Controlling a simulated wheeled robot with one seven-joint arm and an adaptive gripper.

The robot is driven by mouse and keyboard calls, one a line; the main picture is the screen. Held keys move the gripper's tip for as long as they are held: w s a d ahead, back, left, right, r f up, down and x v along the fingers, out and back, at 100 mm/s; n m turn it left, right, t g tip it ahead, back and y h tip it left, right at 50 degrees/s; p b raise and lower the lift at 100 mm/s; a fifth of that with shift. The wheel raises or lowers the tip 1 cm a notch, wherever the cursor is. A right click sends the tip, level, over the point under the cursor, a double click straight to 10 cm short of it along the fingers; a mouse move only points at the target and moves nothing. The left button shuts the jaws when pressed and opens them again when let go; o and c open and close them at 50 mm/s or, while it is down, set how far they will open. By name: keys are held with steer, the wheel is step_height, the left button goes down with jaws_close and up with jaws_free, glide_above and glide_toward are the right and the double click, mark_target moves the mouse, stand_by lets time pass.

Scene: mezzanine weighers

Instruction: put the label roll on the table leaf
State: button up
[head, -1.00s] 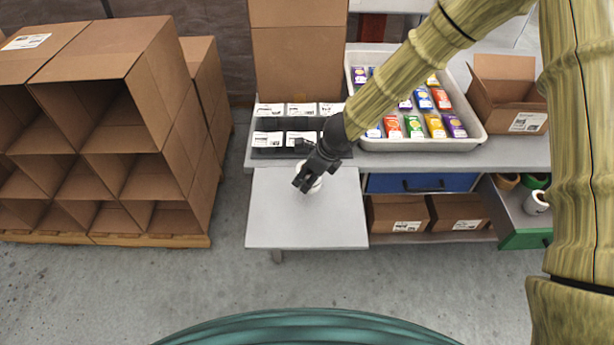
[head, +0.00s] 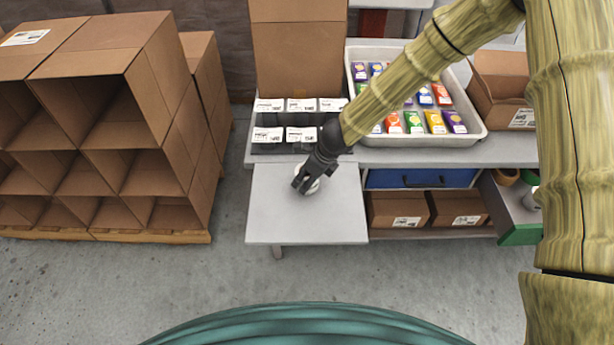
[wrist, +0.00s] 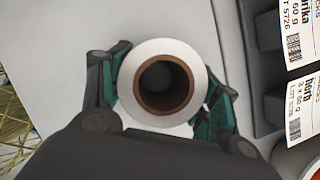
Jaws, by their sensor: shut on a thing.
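The label roll (wrist: 188,62) is white with a brown cardboard core and sits end-on between my gripper's two fingers in the wrist view. In the head view only a little of the white roll (head: 313,186) shows beside my gripper (head: 304,184). My gripper (wrist: 164,92) is shut on the roll. The table leaf (head: 290,222) is a light grey flat panel at the front of the bench, and the roll is over its upper part. I cannot tell whether the roll touches the leaf.
A black rack (head: 283,147) with white-labelled packs stands just behind the leaf. A white tray (head: 478,131) of coloured packets is to its right. Stacked cardboard boxes (head: 110,101) stand at the left. The leaf's front is bare.

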steer(key=shift+f, duration=0.1)
steer(key=o, duration=1.1)
steer(key=p+v, duration=0.2)
steer(key=v, duration=1)
steer(key=shift+a, duration=0.1)
